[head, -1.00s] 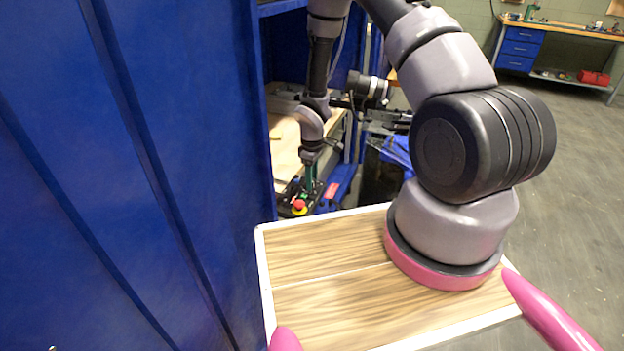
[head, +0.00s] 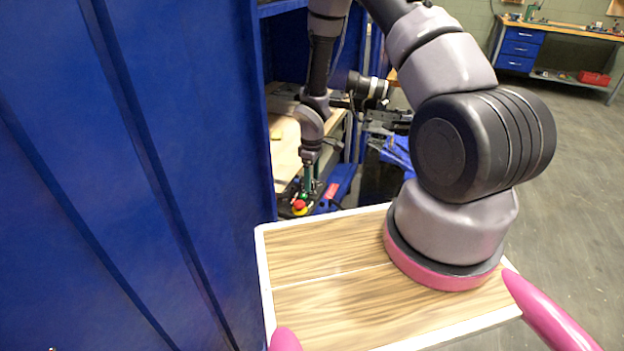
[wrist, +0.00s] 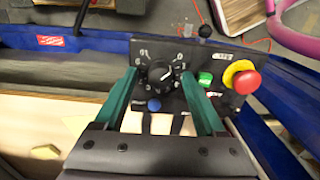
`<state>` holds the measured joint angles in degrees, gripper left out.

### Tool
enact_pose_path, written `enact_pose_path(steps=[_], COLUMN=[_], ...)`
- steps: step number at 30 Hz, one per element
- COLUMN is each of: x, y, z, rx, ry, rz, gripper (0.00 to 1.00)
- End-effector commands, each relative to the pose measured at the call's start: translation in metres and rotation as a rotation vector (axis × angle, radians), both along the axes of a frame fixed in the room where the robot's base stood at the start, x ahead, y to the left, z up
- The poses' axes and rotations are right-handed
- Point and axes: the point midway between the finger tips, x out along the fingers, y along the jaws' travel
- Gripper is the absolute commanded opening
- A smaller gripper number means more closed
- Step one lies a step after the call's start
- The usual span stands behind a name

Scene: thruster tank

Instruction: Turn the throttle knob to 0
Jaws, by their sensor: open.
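The throttle knob (wrist: 159,75) is a round black knob with a light pointer line. It sits on a black control panel (wrist: 185,52) with white numbers around the dial. In the wrist view my gripper (wrist: 160,80) is open, with one green finger on each side of the knob. I cannot tell whether either finger touches it. The pointer seems aimed up and right, away from the 0 printed at the upper left. In the head view my gripper (head: 311,188) is small and reaches down at the panel, and the knob is hidden.
A red emergency button (wrist: 246,82) on a yellow base and a green button (wrist: 205,79) lie right of the knob. A blue button (wrist: 153,105) lies below it. A tall blue cabinet (head: 120,170) borders my left.

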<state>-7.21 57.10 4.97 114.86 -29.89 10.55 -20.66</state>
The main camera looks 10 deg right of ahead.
Motion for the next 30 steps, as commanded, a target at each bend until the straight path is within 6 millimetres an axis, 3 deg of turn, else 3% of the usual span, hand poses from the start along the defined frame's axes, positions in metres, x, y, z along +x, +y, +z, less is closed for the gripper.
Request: enact_pose_path(steps=[16,21,30], x=[0.001,0.001,0.0], y=[0.0,0.0,0.0], z=[0.094,0.105,0.106], rx=[0.001,0.0,0.0], ry=[-0.004,-0.002,-0.001], rz=[-0.001,0.0,0.0], gripper=[0.72,0.72,0.72])
